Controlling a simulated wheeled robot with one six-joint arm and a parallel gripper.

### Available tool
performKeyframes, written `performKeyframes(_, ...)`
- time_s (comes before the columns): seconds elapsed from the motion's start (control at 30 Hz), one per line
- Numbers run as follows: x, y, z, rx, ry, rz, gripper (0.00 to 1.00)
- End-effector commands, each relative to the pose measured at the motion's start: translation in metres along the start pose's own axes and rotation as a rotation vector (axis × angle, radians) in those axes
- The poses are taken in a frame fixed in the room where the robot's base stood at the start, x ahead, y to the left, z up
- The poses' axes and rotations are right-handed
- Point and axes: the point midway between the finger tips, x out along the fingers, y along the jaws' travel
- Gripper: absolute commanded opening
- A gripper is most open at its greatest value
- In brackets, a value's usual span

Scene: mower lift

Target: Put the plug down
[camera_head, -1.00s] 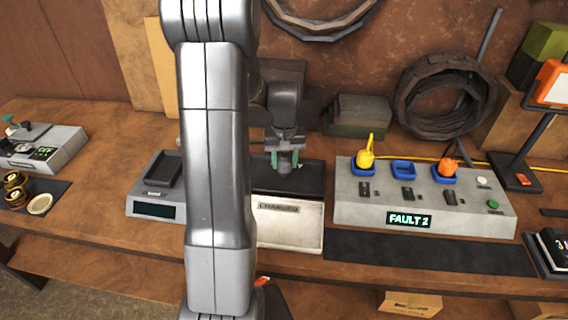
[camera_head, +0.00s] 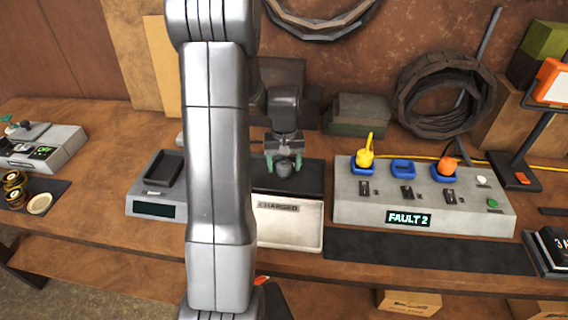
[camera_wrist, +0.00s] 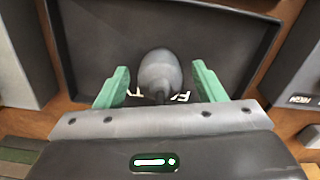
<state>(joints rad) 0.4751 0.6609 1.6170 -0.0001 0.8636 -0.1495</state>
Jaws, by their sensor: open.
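A dark grey plug (camera_wrist: 160,72) lies between my two green fingers in the wrist view, with a gap on either side. My gripper (camera_head: 284,162) is open around the plug. Pale lettering on the tray floor is partly hidden behind plug and fingers.
A grey panel reading FAULT 2 (camera_head: 350,210) stands to the right, with a yellow plug (camera_head: 365,157) and an orange plug (camera_head: 447,165) in blue sockets; the middle socket (camera_head: 403,168) is empty. A grey unit with a dark recess (camera_head: 152,209) stands left of my arm.

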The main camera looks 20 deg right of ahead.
Motion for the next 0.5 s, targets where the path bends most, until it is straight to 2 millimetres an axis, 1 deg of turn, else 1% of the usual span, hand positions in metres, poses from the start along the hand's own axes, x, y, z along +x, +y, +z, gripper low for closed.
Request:
performKeyframes(0.17,-0.026,0.0,-0.001,0.0,0.006,0.001,0.63)
performKeyframes(0.4,-0.08,0.0,-0.001,0.0,0.007,0.001,0.63)
performKeyframes(0.5,-0.097,0.0,-0.001,0.0,0.004,0.001,0.63)
